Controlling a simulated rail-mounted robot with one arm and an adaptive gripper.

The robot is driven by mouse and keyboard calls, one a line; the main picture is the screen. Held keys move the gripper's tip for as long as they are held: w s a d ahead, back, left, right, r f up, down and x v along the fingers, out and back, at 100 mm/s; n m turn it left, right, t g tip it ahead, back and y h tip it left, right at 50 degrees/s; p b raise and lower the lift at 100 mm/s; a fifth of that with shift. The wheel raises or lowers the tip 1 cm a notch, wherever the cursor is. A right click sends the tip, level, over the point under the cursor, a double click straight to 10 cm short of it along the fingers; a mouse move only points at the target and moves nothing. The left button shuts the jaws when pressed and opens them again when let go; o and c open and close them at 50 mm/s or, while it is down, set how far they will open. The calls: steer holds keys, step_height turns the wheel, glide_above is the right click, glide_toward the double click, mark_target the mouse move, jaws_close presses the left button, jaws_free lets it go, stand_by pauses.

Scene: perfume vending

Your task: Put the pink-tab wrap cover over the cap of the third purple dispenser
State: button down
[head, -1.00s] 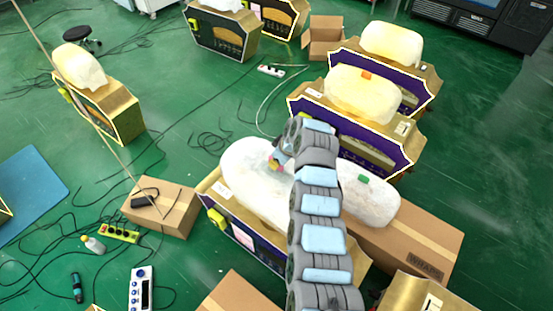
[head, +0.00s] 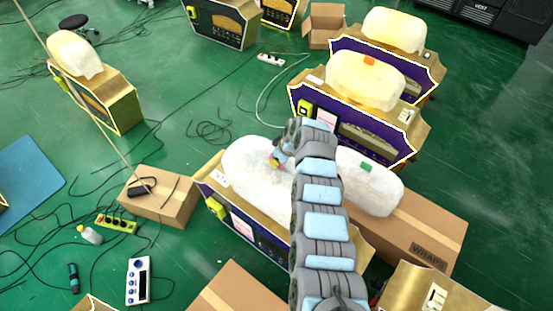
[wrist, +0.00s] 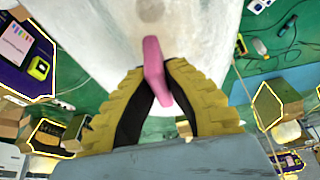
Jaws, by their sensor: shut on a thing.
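A bulky white wrap cover (head: 250,175) lies along the top of the third, nearest purple dispenser (head: 258,238) in the head view; whether it is fully seated is hidden by my arm. My gripper (head: 277,162) is at the cover's top. In the wrist view my gripper (wrist: 156,72) has its yellow-backed fingers shut on the cover's pink tab (wrist: 153,60). The white cover (wrist: 100,40) spreads below the tab. The cap is hidden. The second purple dispenser (head: 385,143) carries a cover with an orange tab (head: 369,61); the farthest (head: 420,87) also carries a pale cover.
A green-tabbed cover (head: 372,190) lies on a cardboard box (head: 425,225) marked WRAPS, right of my arm. Another cardboard box (head: 170,210) stands left of the third dispenser. Cables and a power strip (head: 116,223) lie on the green floor.

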steer(key=shift+f+b, duration=2.55)
steer(key=shift+f, duration=0.8)
steer(key=shift+f+b, duration=0.45)
steer(key=c, duration=1.2)
jaws_free()
steer(key=shift+o, duration=0.2)
steer(key=shift+r, duration=0.1)
steer(key=shift+v, duration=5.9)
